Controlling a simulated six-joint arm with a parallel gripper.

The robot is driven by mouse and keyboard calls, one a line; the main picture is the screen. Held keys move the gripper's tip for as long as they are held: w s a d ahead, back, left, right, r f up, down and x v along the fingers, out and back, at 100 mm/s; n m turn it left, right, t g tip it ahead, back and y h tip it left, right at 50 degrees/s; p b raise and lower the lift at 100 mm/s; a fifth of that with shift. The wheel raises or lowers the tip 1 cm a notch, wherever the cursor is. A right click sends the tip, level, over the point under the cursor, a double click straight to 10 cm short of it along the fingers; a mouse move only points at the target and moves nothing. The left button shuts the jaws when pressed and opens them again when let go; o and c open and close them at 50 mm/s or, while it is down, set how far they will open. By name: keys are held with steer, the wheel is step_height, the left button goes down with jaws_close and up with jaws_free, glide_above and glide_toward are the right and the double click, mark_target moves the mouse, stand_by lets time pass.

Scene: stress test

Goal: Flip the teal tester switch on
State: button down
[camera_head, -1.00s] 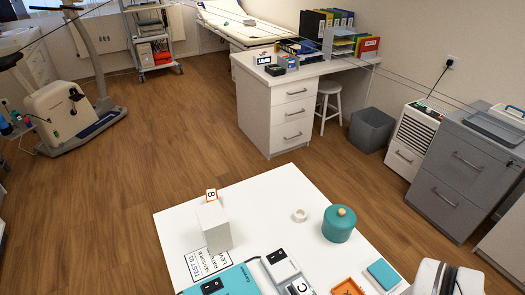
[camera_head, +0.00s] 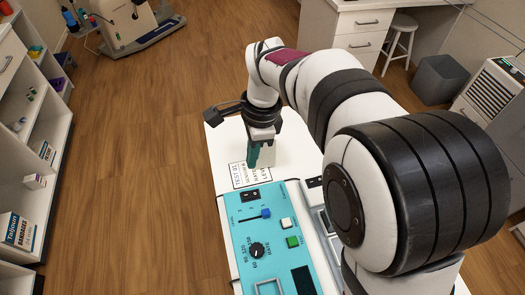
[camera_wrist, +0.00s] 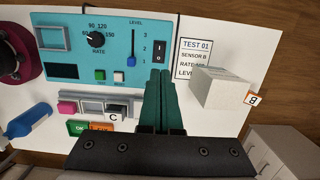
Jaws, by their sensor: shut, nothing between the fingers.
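The teal tester (camera_head: 240,245) lies on the white table, with a black rocker switch (camera_head: 250,196) at its far end. In the wrist view the tester (camera_wrist: 115,25) is at the upper left and its rocker switch (camera_wrist: 160,52) is at its right end. Which way the rocker is tipped is too small to tell. My gripper (camera_head: 256,163) points down beyond the switch end, over the card area. In the wrist view my gripper (camera_wrist: 161,73) shows dark green fingers together and empty, their tips appearing just below the rocker. Contact cannot be told.
The tester also has a blue level slider (camera_head: 266,213) and a rate knob (camera_head: 257,250). A white box (camera_wrist: 222,90) with an orange B tag stands right of my fingers. A TEST 01 card (camera_wrist: 195,55) lies behind it. Another module (camera_wrist: 117,108) marked C sits left.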

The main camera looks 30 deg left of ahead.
mark_target(246, 195)
steer(key=f, duration=0.4)
steer(key=s+f, duration=0.1)
steer(key=f, duration=0.4)
steer(key=a+f, duration=0.1)
steer(key=f, duration=0.3)
steer(key=shift+s+a+f, duration=0.1)
steer(key=shift+s+f, duration=0.1)
steer(key=shift+f, duration=0.2)
steer(key=shift+w+d+r, duration=0.15)
steer(key=shift+w+d, duration=0.35)
step_height(246, 195, up, 14)
steer(key=w+d, duration=0.1)
steer(key=shift+w+d, duration=0.2)
steer(key=shift+a, duration=0.1)
